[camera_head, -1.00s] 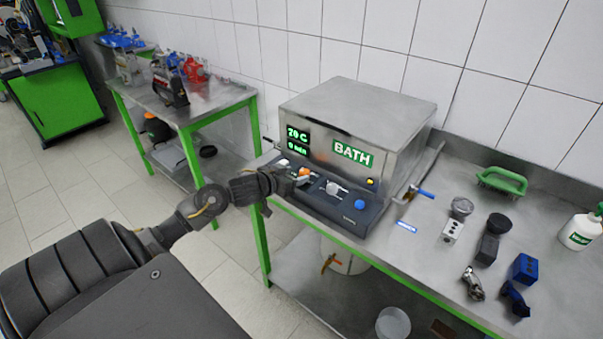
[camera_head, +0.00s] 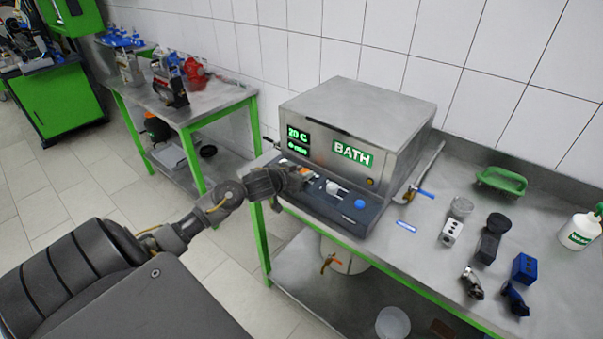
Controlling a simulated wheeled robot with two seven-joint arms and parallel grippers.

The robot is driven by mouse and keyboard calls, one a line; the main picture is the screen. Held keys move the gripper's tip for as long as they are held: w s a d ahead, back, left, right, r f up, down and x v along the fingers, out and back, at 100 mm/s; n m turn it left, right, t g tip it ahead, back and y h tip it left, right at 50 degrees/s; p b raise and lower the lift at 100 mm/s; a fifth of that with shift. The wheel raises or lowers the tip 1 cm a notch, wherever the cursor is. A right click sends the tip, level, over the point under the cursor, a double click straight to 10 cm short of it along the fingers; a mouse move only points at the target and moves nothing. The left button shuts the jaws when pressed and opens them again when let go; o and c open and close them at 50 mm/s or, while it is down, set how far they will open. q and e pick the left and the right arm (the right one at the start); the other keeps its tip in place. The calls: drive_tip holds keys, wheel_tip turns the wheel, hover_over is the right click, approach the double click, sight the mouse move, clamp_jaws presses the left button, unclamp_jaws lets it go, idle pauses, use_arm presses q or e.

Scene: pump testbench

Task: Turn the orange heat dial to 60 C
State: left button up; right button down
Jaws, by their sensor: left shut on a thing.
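The steel bath unit (camera_head: 345,120) stands on the bench. Its green display (camera_head: 298,137) shows a temperature that looks like 20 C; the small line below is unreadable. The orange heat dial (camera_head: 305,172) is on the left of the dark front panel and mostly hidden by my gripper. My left gripper (camera_head: 301,177) reaches in from the left and is shut on the orange dial. The dial's pointer and scale cannot be read. My right gripper is out of view.
A white knob (camera_head: 333,188) and a blue button (camera_head: 359,204) sit right of the dial on the panel. A small amber lamp (camera_head: 370,181) is above them.

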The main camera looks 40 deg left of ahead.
use_arm(q)
drive_tip(key=shift+r, duration=0.1)
drive_tip(key=shift+a+m+h+p, duration=0.15)
drive_tip(key=shift+m+h+p, duration=0.35)
drive_tip(key=shift+h+p, duration=0.1)
drive_tip(key=shift+a+m+h+p, duration=0.1)
drive_tip(key=shift+m+h+p, duration=0.25)
drive_tip(key=shift+m+h, duration=0.4)
drive_tip(key=shift+w+a+m+g+h, duration=0.1)
drive_tip(key=shift+a+m+g+h, duration=0.1)
drive_tip(key=shift+m+g+h, duration=0.55)
drive_tip(key=shift+f+m+h+b, duration=0.2)
drive_tip(key=shift+m+h+b, duration=0.4)
drive_tip(key=shift+h, duration=0.2)
drive_tip(key=m+g+h+b, duration=0.1)
drive_tip(key=m+h+b, duration=0.1)
drive_tip(key=b, duration=0.2)
drive_tip(key=m+g+h+b, duration=0.2)
drive_tip(key=b, duration=0.2)
drive_tip(key=m+g+h+b, duration=0.2)
drive_tip(key=b, duration=0.2)
drive_tip(key=shift+w+a+m, duration=0.25)
drive_tip(key=shift+w+m, duration=0.05)
drive_tip(key=shift+b, duration=0.35)
drive_tip(key=shift+r+m+g, duration=0.1)
drive_tip(key=shift+m+g, duration=0.15)
drive_tip(key=shift+m, duration=0.05)
